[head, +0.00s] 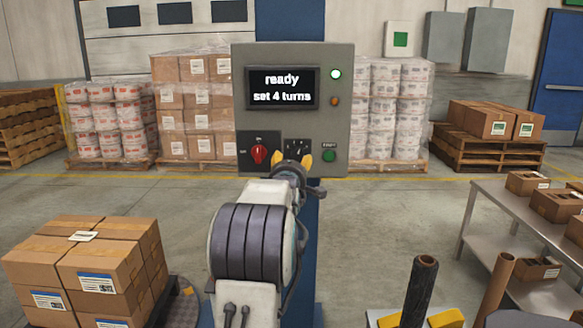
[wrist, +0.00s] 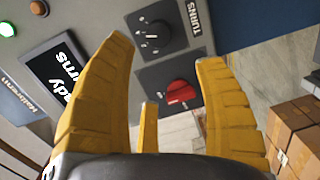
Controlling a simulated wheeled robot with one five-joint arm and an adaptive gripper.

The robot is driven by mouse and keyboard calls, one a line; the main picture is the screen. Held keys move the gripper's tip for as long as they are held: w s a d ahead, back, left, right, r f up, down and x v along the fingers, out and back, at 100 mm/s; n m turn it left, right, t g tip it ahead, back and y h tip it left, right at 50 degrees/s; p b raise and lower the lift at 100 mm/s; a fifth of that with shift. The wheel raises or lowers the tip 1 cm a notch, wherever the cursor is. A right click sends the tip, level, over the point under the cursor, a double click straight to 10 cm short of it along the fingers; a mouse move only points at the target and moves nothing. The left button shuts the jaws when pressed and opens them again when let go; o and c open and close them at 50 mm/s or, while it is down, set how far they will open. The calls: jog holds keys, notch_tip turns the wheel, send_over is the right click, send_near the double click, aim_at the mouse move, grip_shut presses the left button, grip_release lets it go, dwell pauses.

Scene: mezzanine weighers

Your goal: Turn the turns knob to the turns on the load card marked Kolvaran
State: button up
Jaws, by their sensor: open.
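The grey control panel (head: 340,110) stands ahead; its screen (head: 283,88) reads "ready, set 4 turns". The black turns knob (wrist: 156,36), on a dark plate marked TURNS, shows in the wrist view beyond my fingertips; its setting is too small to read. In the head view my gripper (head: 292,158) partly hides it. My gripper, also in the wrist view (wrist: 166,54), is open and empty, with yellow fingers apart.
A red rotary switch (head: 259,154) sits left of the turns knob and shows between my fingers in the wrist view. A green button (head: 329,155) is at right. Boxes (head: 100,265) stand front left, one with a small white card (head: 82,236). A metal table (head: 490,205) is right.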

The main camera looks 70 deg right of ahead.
jog(key=shift+a, duration=0.3)
jog(key=shift+s, duration=0.1)
